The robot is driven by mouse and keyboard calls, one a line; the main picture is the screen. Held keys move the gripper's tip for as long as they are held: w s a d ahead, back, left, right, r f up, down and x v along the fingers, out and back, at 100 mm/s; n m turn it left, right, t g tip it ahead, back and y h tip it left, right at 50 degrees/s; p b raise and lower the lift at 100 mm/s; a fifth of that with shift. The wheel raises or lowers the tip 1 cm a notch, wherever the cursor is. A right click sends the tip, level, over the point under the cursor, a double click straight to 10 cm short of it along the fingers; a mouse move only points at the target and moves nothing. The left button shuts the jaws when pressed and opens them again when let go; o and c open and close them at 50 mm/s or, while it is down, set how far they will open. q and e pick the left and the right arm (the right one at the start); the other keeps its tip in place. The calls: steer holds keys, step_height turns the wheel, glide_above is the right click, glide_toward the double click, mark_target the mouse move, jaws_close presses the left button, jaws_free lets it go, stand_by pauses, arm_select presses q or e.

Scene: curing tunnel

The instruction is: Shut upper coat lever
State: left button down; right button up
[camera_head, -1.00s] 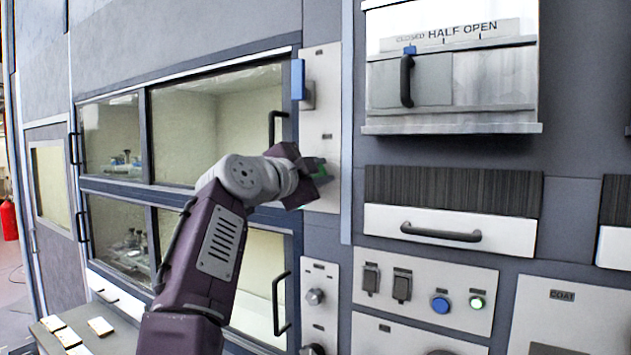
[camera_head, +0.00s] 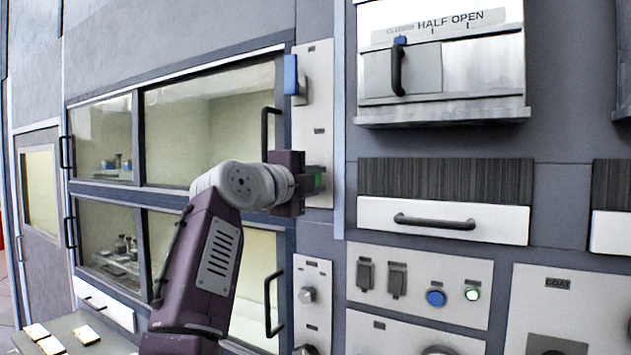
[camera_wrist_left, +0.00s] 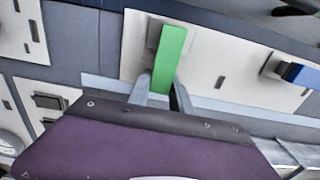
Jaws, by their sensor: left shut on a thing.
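A green lever handle (camera_head: 321,181) sits low on the tall pale panel (camera_head: 318,100) right of the glass doors. It shows larger in the left wrist view (camera_wrist_left: 171,58), reaching down between the fingers. My left gripper (camera_wrist_left: 162,88) is shut on this green handle. In the head view the purple gripper body hides part of the lever. A blue lever (camera_head: 291,76) stands upright at the top of the same panel, apart from the gripper; its blue end (camera_wrist_left: 305,75) shows at right in the wrist view. My right gripper is not in view. No label naming either lever is readable.
Glass doors with black handles (camera_head: 268,135) lie left of the panel. A metal hatch (camera_head: 440,75) marked "HALF OPEN" and a white drawer (camera_head: 480,218) are at right.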

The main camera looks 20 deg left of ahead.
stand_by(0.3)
arm_select(q)
steer(key=c, duration=1.2)
jaws_free()
steer(key=shift+w, duration=0.1)
steer(key=shift+o, duration=0.2)
steer(key=s+b, duration=0.3)
steer(key=s, duration=0.6)
steer(key=shift+a, duration=0.4)
